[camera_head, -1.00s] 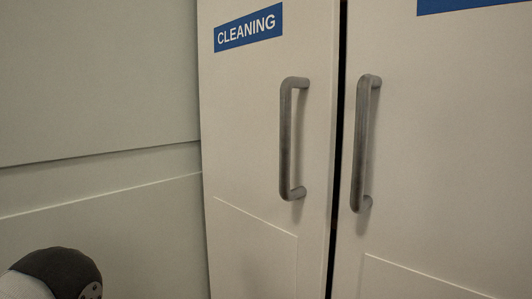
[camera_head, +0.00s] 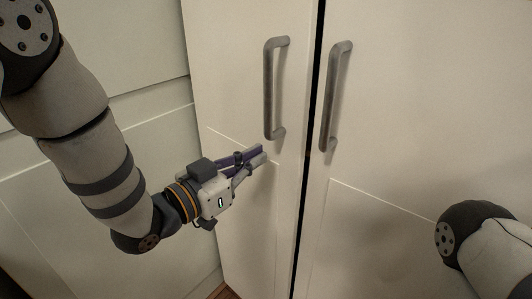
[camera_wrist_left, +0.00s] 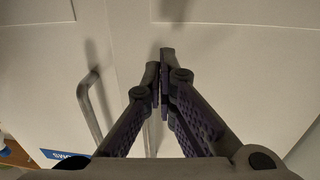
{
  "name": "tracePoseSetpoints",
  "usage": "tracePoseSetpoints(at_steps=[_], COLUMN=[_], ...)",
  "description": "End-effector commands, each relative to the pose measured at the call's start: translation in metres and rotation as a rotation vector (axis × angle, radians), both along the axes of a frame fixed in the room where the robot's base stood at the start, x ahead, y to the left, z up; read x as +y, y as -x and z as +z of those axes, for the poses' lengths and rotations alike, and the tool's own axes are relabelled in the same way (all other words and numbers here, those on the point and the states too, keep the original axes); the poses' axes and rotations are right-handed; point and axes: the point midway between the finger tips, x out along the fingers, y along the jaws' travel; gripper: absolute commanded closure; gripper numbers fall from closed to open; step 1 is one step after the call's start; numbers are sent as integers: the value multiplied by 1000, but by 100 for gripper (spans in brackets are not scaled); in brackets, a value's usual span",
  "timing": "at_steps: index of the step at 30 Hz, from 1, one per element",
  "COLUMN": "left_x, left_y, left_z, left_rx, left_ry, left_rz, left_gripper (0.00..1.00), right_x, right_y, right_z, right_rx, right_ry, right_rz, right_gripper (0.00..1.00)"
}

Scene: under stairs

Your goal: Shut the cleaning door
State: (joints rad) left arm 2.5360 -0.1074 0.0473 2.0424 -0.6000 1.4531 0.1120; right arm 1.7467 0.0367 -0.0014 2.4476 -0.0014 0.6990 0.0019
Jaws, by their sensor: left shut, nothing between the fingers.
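The cleaning door (camera_head: 228,70) is the left of two pale cabinet doors, with a grey vertical bar handle (camera_head: 269,90). A narrow dark gap runs between it and the right door; I cannot tell whether it is fully closed. My left gripper (camera_head: 262,156) is shut and empty, its fingertips in front of the cleaning door just below the handle's lower end. Contact with the panel cannot be told. In the left wrist view the fingers (camera_wrist_left: 160,65) are together before the pale door (camera_wrist_left: 240,60). My right gripper is out of view.
The right door (camera_head: 400,120) has its own bar handle (camera_head: 333,95), close beside the gap. A pale panelled wall (camera_head: 130,60) stands at the left. A blue sign (camera_wrist_left: 65,157) shows partly in the left wrist view. Brown floor shows at the bottom.

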Motion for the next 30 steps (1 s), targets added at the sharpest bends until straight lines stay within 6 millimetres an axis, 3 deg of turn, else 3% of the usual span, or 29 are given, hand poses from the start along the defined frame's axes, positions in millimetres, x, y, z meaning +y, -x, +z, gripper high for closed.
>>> tracePoseSetpoints(at_steps=[6, 19, 25, 30], left_x=[-19, -23, -42, -46], left_y=[-22, -27, -45, -49], left_z=[-1, 0, -2, 0], left_rx=[-1, -1, 2, 1], left_ry=[-2, -1, -1, 0], left_rz=[-1, 0, -2, -1], left_gripper=[100, 100, 100, 100], right_x=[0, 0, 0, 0], right_y=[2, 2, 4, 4], right_z=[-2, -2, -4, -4], right_rx=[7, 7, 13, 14], right_ry=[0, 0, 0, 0], right_rz=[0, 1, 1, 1], right_gripper=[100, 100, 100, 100])
